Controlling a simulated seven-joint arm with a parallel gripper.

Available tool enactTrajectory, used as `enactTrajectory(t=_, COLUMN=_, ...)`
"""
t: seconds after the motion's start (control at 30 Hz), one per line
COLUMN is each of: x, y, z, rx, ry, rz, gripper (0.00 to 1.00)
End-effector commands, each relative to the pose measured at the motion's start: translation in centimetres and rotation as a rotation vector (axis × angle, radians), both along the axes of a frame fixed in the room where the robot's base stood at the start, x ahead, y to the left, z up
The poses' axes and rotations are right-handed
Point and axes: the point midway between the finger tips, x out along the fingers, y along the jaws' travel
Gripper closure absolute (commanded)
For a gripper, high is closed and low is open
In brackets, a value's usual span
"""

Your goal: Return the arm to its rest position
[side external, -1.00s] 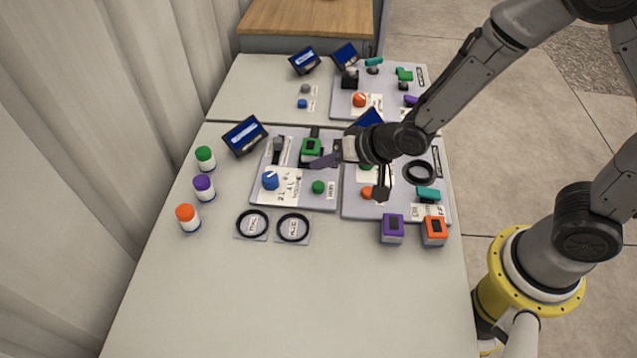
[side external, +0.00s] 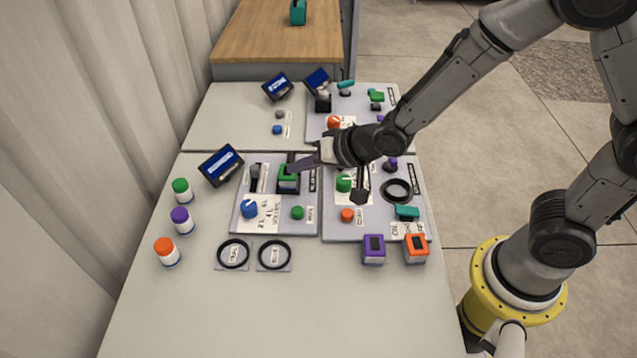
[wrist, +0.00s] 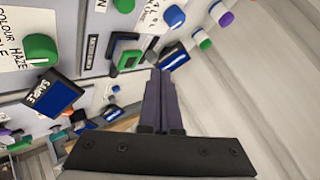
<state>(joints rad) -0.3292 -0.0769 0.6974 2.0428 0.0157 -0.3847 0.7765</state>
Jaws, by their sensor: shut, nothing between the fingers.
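My gripper (side external: 294,167) hangs over the left control panel (side external: 240,226), next to the green square block (side external: 287,182) in the side view. Its dark purple fingers are together with nothing between them; the wrist view shows them side by side (wrist: 160,85). My arm reaches in from the upper right, over the right control panel (side external: 335,229). In the wrist view the green square block (wrist: 129,59) lies left of the fingertips. I cannot tell the exact gap between fingertips and panel.
Bottles with green (side external: 181,185), purple (side external: 180,215) and orange (side external: 164,245) caps stand at the left. Two black rings (side external: 233,254) lie in front of the panels. Purple (side external: 374,250) and orange (side external: 415,249) blocks sit front right. The front table (side external: 270,320) is clear.

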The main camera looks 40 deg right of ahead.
Motion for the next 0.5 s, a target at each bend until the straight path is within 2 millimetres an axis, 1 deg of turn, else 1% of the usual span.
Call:
enactTrajectory(t=0.03, x=0.8, y=-0.8, z=2.7, rx=0.018, ry=-0.053, rz=-0.023, gripper=1.00)
enactTrajectory(t=0.07, x=1.1, y=-1.4, z=4.4, rx=0.027, ry=-0.085, rz=-0.038, gripper=1.00)
enactTrajectory(t=0.1, x=1.3, y=-2.4, z=6.9, rx=0.036, ry=-0.123, rz=-0.059, gripper=1.00)
enactTrajectory(t=0.17, x=0.8, y=-4.4, z=10.7, rx=0.031, ry=-0.168, rz=-0.087, gripper=1.00)
enactTrajectory(t=0.2, x=-0.1, y=-5.8, z=13.0, rx=0.010, ry=-0.187, rz=-0.098, gripper=1.00)
enactTrajectory(t=0.27, x=-2.0, y=-7.8, z=16.0, rx=-0.033, ry=-0.202, rz=-0.106, gripper=1.00)
enactTrajectory(t=0.3, x=-3.6, y=-9.1, z=17.5, rx=-0.070, ry=-0.203, rz=-0.107, gripper=1.00)
enactTrajectory(t=0.37, x=-6.5, y=-10.7, z=19.0, rx=-0.135, ry=-0.189, rz=-0.098, gripper=1.00)
enactTrajectory(t=0.4, x=-8.4, y=-11.6, z=19.7, rx=-0.178, ry=-0.172, rz=-0.087, gripper=1.00)
enactTrajectory(t=0.47, x=-11.4, y=-12.7, z=20.1, rx=-0.242, ry=-0.140, rz=-0.063, gripper=1.00)
enactTrajectory(t=0.5, x=-13.3, y=-13.2, z=20.1, rx=-0.284, ry=-0.112, rz=-0.043, gripper=1.00)
